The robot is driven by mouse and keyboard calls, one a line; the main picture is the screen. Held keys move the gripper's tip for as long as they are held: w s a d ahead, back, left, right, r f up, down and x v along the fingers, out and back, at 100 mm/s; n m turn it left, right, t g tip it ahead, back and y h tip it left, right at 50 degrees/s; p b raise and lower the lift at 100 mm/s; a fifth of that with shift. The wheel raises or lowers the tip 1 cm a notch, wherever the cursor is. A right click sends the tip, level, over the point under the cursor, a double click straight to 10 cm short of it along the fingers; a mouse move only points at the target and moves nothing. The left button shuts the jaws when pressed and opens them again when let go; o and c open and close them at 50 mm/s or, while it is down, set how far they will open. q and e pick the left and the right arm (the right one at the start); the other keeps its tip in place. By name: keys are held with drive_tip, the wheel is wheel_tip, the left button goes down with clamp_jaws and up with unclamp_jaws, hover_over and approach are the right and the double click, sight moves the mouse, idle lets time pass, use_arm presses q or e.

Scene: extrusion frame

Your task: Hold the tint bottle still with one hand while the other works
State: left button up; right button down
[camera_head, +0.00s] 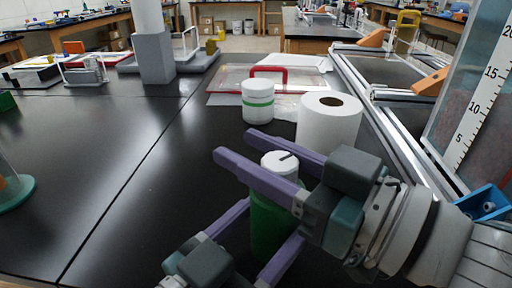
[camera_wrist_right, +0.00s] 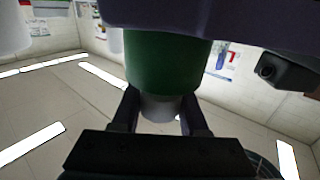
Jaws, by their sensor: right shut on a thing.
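The tint bottle (camera_head: 272,228) is green with a white cap (camera_head: 279,163) and stands upright at the front of the black table. My right gripper (camera_head: 234,144) comes in from the right, its purple fingers on either side of the bottle's top, shut on the cap. In the right wrist view the cap (camera_wrist_right: 160,108) sits between the fingers, with the green body (camera_wrist_right: 168,66) above it in the picture. My left gripper (camera_head: 276,217) reaches in from the bottom, lower down, one purple finger on each side of the green body. Whether those fingers press on it I cannot tell.
A white roll (camera_head: 328,130) and a white jar with a green band (camera_head: 258,103) stand just behind the bottle. A metal extrusion frame (camera_head: 396,135) and a blue bin (camera_head: 484,203) are at the right. The table's left middle (camera_head: 105,165) is clear.

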use_arm(q)
drive_tip(key=shift+d, duration=0.1)
use_arm(e)
drive_tip(key=n+g+y, duration=0.1)
drive_tip(key=g, duration=0.1)
drive_tip(key=n+g, duration=0.1)
drive_tip(key=g, duration=0.1)
drive_tip(key=s+n+g+y, duration=0.1)
drive_tip(key=n, duration=0.1)
drive_tip(key=shift+a+g+y, duration=0.25)
drive_tip(key=shift+g+y, duration=0.05)
drive_tip(key=shift+g, duration=0.1)
drive_tip(key=shift+s+n+g+y, duration=0.2)
drive_tip(key=shift+n+g, duration=0.5)
drive_tip(key=shift+g, duration=0.35)
drive_tip(key=shift+s+n+g+y, duration=0.1)
drive_tip(key=shift+s+n+g, duration=0.1)
drive_tip(key=shift+n+g, duration=0.7)
drive_tip(key=shift+s+g, duration=0.1)
drive_tip(key=shift+g, duration=0.25)
drive_tip(key=shift+c, duration=2.1)
unclamp_jaws()
drive_tip(key=shift+m+t, duration=0.4)
drive_tip(key=shift+t, duration=0.1)
